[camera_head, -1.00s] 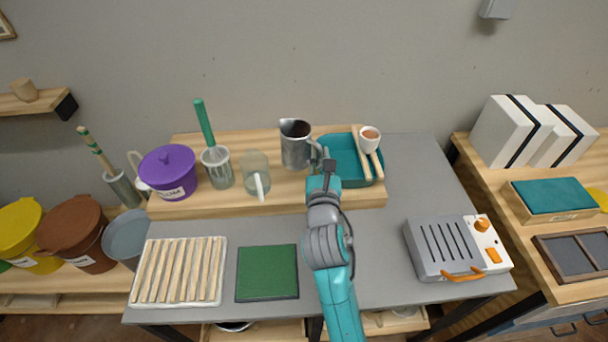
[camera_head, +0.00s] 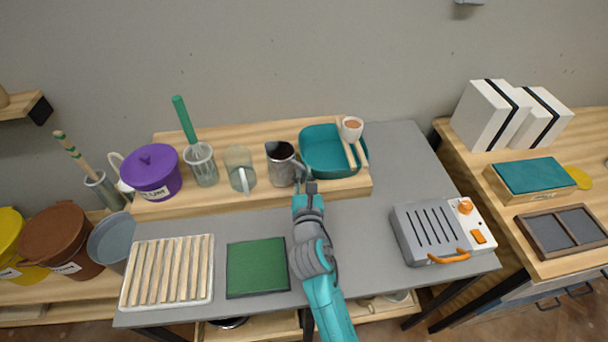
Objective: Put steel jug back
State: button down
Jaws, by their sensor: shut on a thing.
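The steel jug (camera_head: 280,164) stands upright on the raised wooden shelf (camera_head: 200,203) at the back of the grey table, or just above it; I cannot tell which. Its dark opening faces up and its handle points towards the front right. My gripper (camera_head: 302,175) is at the jug's handle side and is shut on the jug. The fingertips are small and partly hidden by my own wrist. A clear glass mug (camera_head: 239,168) stands to the left of the jug, and a teal tray (camera_head: 322,150) lies close to its right.
The shelf also holds a purple lidded pot (camera_head: 152,172) and a green-handled whisk in a glass (camera_head: 201,165). A slatted rack (camera_head: 167,272), green mat (camera_head: 257,267) and grey heater (camera_head: 428,233) are in front.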

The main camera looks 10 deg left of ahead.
jog(key=c, duration=1.5)
grip_release()
jog(key=shift+f, duration=0.1)
jog(key=v, duration=1.2)
jog(key=shift+s, duration=0.1)
